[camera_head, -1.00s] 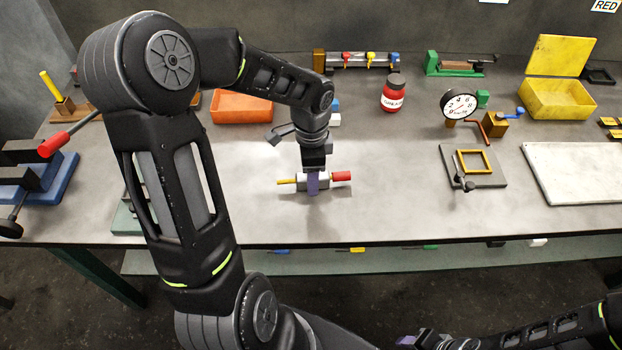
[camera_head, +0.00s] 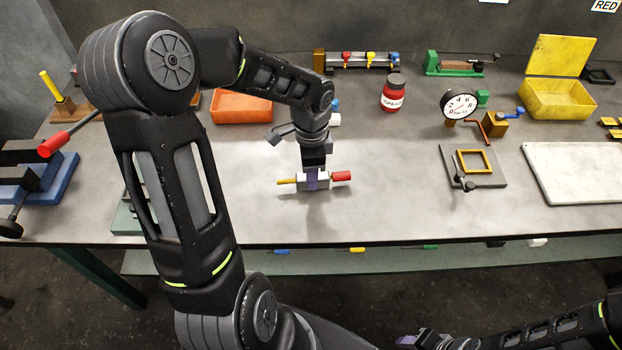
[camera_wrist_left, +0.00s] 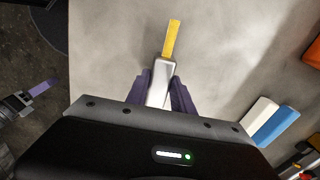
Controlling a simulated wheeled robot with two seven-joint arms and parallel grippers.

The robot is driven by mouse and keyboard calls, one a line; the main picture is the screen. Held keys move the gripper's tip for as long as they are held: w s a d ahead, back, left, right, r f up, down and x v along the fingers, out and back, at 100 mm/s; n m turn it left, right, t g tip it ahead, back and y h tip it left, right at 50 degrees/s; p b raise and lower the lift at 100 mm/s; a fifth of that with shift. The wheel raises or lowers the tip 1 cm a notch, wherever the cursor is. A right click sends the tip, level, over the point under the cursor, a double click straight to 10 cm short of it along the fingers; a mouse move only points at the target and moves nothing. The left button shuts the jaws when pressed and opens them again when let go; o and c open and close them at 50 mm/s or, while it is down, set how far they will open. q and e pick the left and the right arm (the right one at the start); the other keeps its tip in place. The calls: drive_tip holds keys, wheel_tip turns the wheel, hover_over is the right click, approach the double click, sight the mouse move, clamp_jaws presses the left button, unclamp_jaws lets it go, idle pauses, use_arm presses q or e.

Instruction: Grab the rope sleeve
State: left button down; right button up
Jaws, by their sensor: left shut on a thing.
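The rope sleeve, as I take it, is a small light-grey block (camera_head: 322,183) with a thin yellow rod (camera_head: 286,181) on its left and a red cylinder (camera_head: 342,176) on its right. It is at the middle of the workbench in the head view. My left gripper (camera_head: 312,180) comes down from above and its purple fingers are shut on the grey block. In the left wrist view, the block (camera_wrist_left: 159,76) sits between the fingers and the yellow rod points away; the red end is hidden. My right gripper (camera_head: 407,341) is at the bottom edge, clear of the bench; its opening is unclear.
The workbench (camera_head: 390,215) is clear around the block. An orange tray (camera_head: 240,107) stands behind my left arm. A red jar (camera_head: 393,93), a dial gauge (camera_head: 460,104), a fixture with a yellow frame (camera_head: 475,161) and a white slab (camera_head: 580,172) stand to the right.

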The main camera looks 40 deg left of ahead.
use_arm(q)
wheel_tip(320, 180, up, 10)
drive_tip(key=b, duration=0.1)
idle(0.6)
idle(0.5)
